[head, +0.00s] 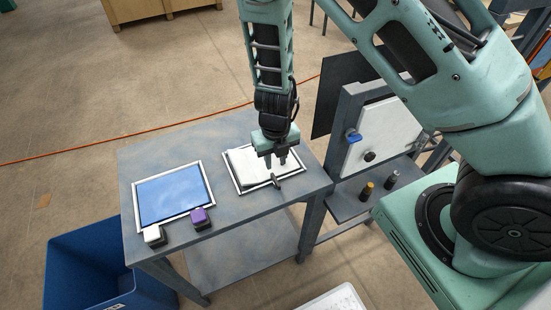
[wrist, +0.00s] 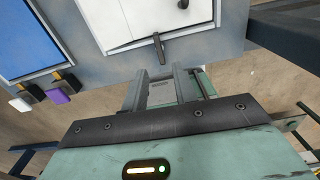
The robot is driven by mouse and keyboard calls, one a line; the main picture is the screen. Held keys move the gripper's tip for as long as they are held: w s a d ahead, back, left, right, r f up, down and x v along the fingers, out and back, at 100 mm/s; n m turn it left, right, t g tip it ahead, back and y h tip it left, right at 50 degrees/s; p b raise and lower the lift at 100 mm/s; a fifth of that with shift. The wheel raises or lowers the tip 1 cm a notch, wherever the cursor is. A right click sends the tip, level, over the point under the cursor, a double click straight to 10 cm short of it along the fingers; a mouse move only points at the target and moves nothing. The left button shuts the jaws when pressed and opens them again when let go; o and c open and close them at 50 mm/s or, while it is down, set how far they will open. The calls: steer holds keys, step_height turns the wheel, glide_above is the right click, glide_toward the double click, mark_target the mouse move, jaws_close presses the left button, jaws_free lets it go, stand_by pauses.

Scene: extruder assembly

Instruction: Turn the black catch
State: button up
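The black catch (head: 276,181) is a small dark bar at the front edge of a white panel (head: 245,161) in a pale frame on the grey table. In the wrist view the catch (wrist: 158,48) stands nearly upright in the picture, across the edge of the white panel (wrist: 150,15). My gripper (head: 282,158) points down over the right part of this panel. In the wrist view my gripper (wrist: 161,72) is open and empty, its two fingers apart. The catch shows just beyond the fingertips, roughly in line with the gap. I see no contact.
A blue panel (head: 172,194) lies left on the table, with a white block (head: 154,235) and purple block (head: 199,217) at its front. A blue bin (head: 85,262) stands left. A stand (head: 340,150) with a blue handle (head: 353,136) and black knob (head: 369,156) rises close on the right.

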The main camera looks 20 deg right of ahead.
mark_target(275, 179)
step_height(275, 179, down, 8)
steer(key=b, duration=0.9)
steer(key=shift+f, duration=0.1)
steer(key=shift+r, duration=0.25)
steer(key=shift+f, duration=0.1)
jaws_close()
steer(key=shift+p, duration=0.3)
